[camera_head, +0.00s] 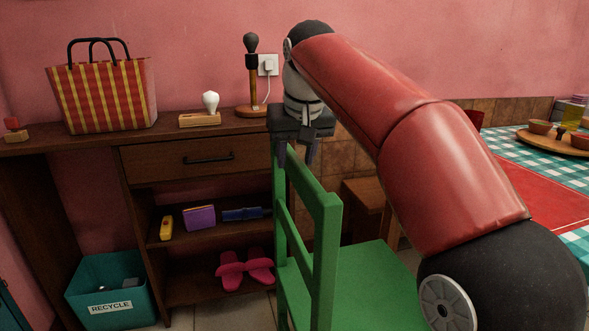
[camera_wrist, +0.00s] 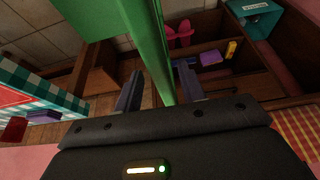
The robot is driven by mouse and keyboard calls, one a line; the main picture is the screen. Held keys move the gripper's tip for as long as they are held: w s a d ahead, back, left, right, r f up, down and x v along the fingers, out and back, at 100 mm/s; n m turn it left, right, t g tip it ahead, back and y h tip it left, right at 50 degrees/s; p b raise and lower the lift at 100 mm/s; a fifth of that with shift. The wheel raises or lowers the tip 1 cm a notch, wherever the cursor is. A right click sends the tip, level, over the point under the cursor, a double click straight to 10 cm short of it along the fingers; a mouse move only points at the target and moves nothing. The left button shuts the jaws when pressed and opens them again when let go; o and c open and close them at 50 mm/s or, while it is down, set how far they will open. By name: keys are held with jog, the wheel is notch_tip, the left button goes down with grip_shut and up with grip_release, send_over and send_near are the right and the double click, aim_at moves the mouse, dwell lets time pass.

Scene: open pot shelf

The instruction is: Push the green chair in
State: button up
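The green chair (camera_head: 326,255) stands upright in the lower middle of the head view. Its back is on the left and its seat (camera_head: 365,285) extends right toward the table (camera_head: 540,185), partly hidden behind my arm. My gripper (camera_head: 297,152) points down at the far top corner of the chair back. In the wrist view the green chair back (camera_wrist: 150,45) passes between the two fingers of my gripper (camera_wrist: 158,88). The fingers are apart, with a visible gap beside the green bar, so they look open around it. The chair's legs are mostly hidden.
A wooden sideboard (camera_head: 190,158) with a striped bag (camera_head: 105,95), bulb (camera_head: 210,103) and lamp (camera_head: 252,75) stands behind the chair at left. A teal recycle bin (camera_head: 110,285) is at lower left. A brown wooden stool or chair (camera_head: 365,195) stands beyond the green chair.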

jog(key=shift+x, duration=1.55)
jog(key=shift+c, duration=0.4)
grip_shut()
